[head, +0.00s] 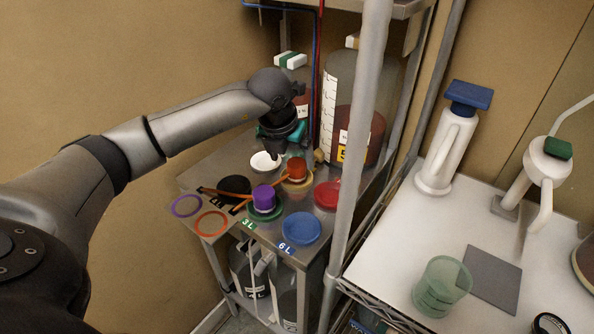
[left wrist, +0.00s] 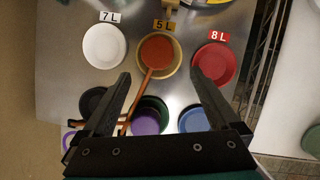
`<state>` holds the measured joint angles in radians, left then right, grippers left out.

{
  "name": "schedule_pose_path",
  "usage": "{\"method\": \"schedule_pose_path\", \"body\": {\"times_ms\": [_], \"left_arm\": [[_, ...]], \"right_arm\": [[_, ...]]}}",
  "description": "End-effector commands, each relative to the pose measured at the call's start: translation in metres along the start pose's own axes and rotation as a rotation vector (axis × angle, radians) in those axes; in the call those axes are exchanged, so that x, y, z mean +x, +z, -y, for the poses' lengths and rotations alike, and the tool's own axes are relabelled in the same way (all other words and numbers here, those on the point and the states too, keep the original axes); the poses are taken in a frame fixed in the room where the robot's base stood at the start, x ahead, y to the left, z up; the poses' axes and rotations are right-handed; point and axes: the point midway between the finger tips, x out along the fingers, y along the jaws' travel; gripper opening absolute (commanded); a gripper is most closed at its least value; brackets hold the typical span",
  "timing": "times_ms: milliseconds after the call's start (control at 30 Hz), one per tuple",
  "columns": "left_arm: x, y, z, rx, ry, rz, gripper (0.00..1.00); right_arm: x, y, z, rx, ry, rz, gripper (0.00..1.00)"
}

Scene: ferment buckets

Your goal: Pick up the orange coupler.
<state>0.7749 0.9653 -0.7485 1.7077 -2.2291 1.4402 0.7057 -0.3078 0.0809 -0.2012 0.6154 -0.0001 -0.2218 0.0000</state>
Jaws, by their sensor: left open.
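The orange coupler (head: 297,168) stands on a yellow-tan lid (head: 299,186) at the back middle of the metal cart top. In the left wrist view the coupler (left wrist: 157,50) lies just beyond and between the fingertips, by the 5 L label (left wrist: 164,26). A thin orange strip (left wrist: 138,98) runs from it toward the purple coupler (left wrist: 145,121). My left gripper (head: 276,154) is open and empty, pointing down above the cart, and also shows in the left wrist view (left wrist: 159,77). Nothing is between its fingers at tip height. My right gripper is out of view.
Close around are a white lid (head: 265,161), a red lid (head: 327,194), a blue lid (head: 300,229), a black lid (head: 234,186) and the purple coupler on a green lid. A grey post (head: 357,150) rises at the right. Jars stand behind.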

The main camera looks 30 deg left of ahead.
Motion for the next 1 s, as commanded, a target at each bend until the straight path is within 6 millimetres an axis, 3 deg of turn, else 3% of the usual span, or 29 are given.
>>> {"method": "schedule_pose_path", "body": {"times_ms": [700, 1000], "left_arm": [[0.066, 0.009, -0.003, -0.001, 0.0, 0.0, 0.95], [0.069, 0.009, -0.002, 0.001, -0.001, 0.001, 0.95]], "right_arm": [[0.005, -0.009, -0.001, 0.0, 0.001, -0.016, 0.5], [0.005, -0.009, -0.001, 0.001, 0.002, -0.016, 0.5]]}}
